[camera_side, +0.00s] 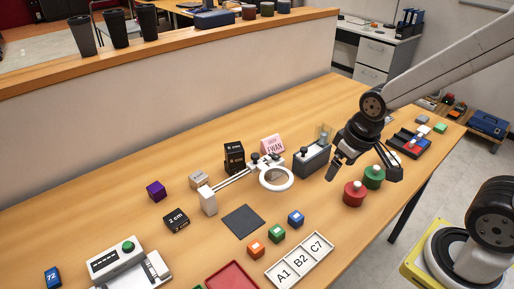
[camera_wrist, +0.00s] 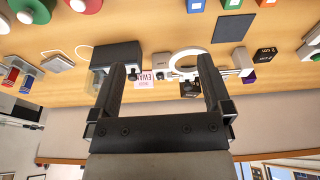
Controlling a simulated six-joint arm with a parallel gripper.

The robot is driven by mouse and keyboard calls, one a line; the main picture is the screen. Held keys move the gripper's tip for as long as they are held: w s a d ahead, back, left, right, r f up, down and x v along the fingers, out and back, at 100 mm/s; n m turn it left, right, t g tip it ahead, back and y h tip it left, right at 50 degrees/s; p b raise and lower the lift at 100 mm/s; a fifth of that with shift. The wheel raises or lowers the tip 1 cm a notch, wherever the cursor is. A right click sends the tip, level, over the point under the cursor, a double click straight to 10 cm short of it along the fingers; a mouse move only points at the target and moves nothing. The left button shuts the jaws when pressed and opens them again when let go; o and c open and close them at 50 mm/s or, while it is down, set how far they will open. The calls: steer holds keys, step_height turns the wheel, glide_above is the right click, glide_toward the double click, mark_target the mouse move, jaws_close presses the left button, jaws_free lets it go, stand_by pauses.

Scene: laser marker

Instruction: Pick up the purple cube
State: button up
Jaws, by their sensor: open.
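The purple cube (camera_side: 156,190) sits on the wooden table at the left in the side view, apart from other blocks. In the wrist view the purple cube (camera_wrist: 249,77) shows small at the right, partly hidden by a grey block. My gripper (camera_side: 362,174) is above the right part of the table, far to the right of the cube, near the red and green round objects. Its fingers are spread wide, with nothing held between them; they also show in the wrist view (camera_wrist: 162,66).
A black 2 cm block (camera_side: 176,220) and a grey block (camera_side: 199,180) stand near the cube. A white ring on an arm (camera_side: 277,179), a dark grey box (camera_side: 312,157) and a black block (camera_side: 234,158) stand between gripper and cube. A low wall (camera_side: 160,100) runs behind.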

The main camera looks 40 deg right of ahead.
steer(key=v, duration=0.2)
steer(key=m+t+y, duration=0.2)
steer(key=m+t, duration=0.9)
steer(key=m, duration=2.3)
glide_above(158, 189)
steer(key=s, duration=0.5)
steer(key=f, duration=1.1)
steer(key=d+f, duration=0.1)
steer(key=f, duration=0.4)
steer(key=shift+w+f, duration=0.1)
steer(key=shift+f, duration=0.3)
steer(key=shift+a, duration=0.1)
steer(key=shift+x, duration=1.3)
